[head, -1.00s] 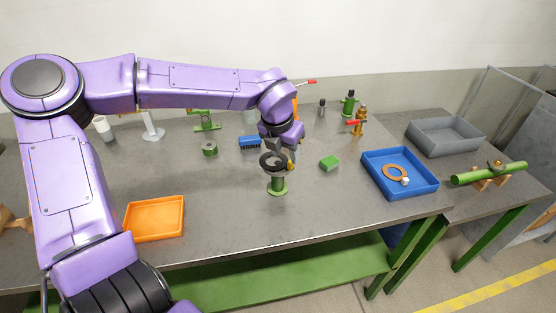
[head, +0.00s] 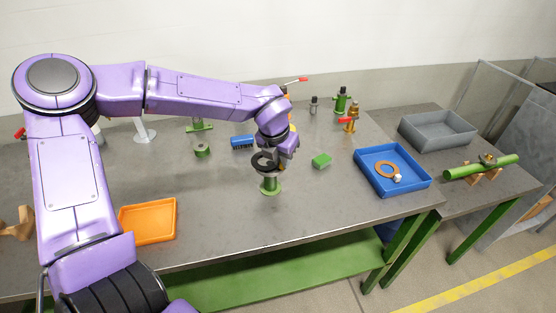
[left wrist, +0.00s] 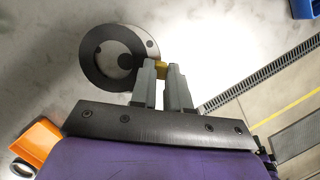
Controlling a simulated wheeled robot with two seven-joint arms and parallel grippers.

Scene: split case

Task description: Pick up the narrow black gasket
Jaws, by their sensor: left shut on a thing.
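The narrow black gasket (head: 262,163) is a dark ring with a small yellow tab, at the top of a green post (head: 270,184) on the bench. In the left wrist view the gasket (left wrist: 92,58) lies left of the fingertips, with its yellow tab (left wrist: 161,69) between them. My left gripper (head: 282,161) is shut on the gasket by this tab; its fingers also show in the left wrist view (left wrist: 162,72). I cannot tell whether the ring touches the post. My right gripper is not in view.
An orange tray (head: 122,222) lies at the front left. A blue tray (head: 427,183) at the right holds an orange ring (head: 380,168). The bench front is mostly clear.

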